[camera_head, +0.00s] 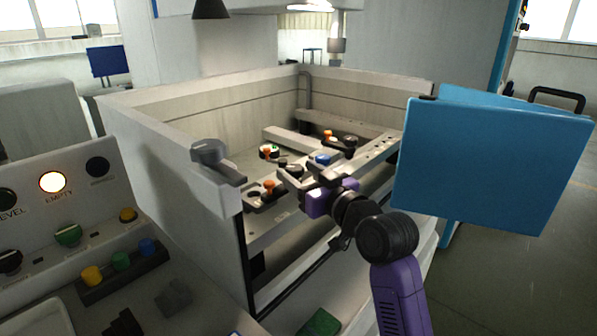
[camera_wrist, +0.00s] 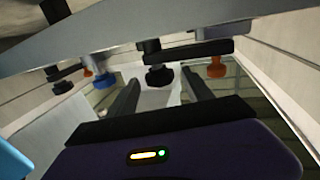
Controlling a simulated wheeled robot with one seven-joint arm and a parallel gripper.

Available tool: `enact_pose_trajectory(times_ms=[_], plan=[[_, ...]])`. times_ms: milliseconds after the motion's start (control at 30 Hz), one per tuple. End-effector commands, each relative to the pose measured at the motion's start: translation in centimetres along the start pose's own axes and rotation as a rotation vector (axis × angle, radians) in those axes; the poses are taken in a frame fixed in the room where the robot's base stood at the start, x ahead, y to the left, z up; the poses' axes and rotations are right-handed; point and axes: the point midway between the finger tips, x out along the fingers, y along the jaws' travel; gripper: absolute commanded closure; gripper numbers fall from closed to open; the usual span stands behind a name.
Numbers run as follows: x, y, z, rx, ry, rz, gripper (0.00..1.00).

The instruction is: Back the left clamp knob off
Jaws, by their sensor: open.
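My gripper (camera_head: 312,182) reaches over the work tank at the clamp rail, and its purple body partly hides what lies behind it. In the wrist view my gripper (camera_wrist: 162,82) is open, with its two dark fingers apart. A black knob (camera_wrist: 158,75) shows between the fingertips; I cannot tell whether they touch it. It hangs near a dark clamp bar (camera_wrist: 190,52) with an orange knob (camera_wrist: 217,69) at its right end. In the head view an orange knob (camera_head: 268,187) stands on the near left clamp. Which knob is the left clamp knob is not certain.
A blue knob (camera_head: 322,159) and another orange knob (camera_head: 328,134) stand farther along. The tank wall (camera_head: 205,180) rises on the left. An open blue door panel (camera_head: 490,165) stands close on the right. A control panel (camera_head: 60,205) is at the left.

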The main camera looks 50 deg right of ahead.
Motion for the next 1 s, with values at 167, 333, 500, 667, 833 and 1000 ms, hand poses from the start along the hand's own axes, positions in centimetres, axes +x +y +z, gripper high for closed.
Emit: enact_pose_trajectory(times_ms=[167,333,500,667,833,1000], plan=[[0.71,-0.04,-0.03,-0.001,0.000,0.000,0.41],[0.71,-0.04,-0.01,0.000,0.000,-0.001,0.41],[0.69,-0.04,-0.01,0.000,0.000,-0.001,0.68],[0.68,-0.04,0.00,0.000,0.000,-0.001,0.99],[0.68,-0.01,0.03,0.000,0.000,-0.005,1.00],[0.68,0.10,0.17,0.000,-0.001,-0.037,1.00]])
